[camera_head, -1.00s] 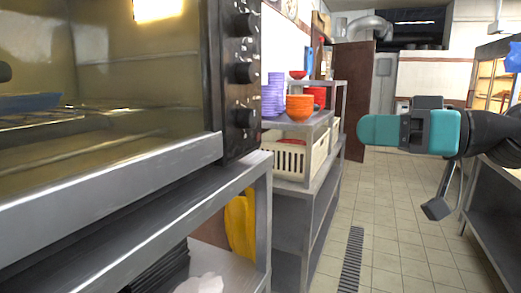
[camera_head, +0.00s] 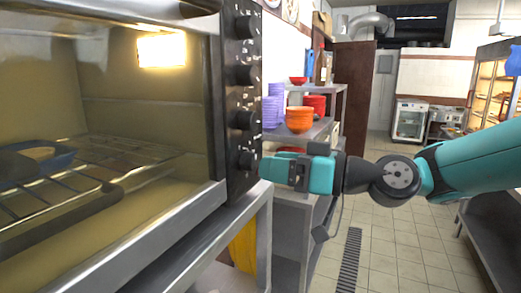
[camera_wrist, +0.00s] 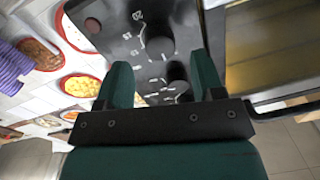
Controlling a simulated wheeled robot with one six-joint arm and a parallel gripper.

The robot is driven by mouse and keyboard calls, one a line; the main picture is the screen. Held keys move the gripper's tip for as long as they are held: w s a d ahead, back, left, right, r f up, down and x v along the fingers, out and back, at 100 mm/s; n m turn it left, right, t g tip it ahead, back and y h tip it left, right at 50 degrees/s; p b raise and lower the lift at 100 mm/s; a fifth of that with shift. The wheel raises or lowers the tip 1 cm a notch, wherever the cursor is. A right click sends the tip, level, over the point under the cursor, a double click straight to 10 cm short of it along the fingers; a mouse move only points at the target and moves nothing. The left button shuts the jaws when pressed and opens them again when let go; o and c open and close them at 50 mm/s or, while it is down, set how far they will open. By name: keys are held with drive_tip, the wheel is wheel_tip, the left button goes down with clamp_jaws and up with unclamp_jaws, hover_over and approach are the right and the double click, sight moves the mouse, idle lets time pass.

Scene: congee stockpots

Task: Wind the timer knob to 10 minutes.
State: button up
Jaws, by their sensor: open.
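The oven (camera_head: 110,110) is at the left of the head view, with a dark control panel (camera_head: 232,95) bearing a column of several black knobs. The lowest knob (camera_head: 247,158) is just left of my gripper (camera_head: 268,168); I cannot read which knob is the timer. In the wrist view my gripper (camera_wrist: 162,72) is open, its teal fingers pointing at the panel. One dark knob (camera_wrist: 177,76) shows between the fingers, nearer the right one, partly shadowed. Another knob (camera_wrist: 157,40) lies beyond the fingertips. Whether the fingers touch a knob is unclear.
A steel shelf with purple bowls (camera_head: 272,108) and orange bowls (camera_head: 299,119) stands behind my gripper. The oven's glass door lies left of the panel. The tiled floor (camera_head: 390,235) to the right is clear.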

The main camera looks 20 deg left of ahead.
sight(256, 162)
drive_tip(key=shift+a+p, duration=0.4)
drive_tip(key=shift+a, duration=1.3)
drive_tip(key=c, duration=0.9)
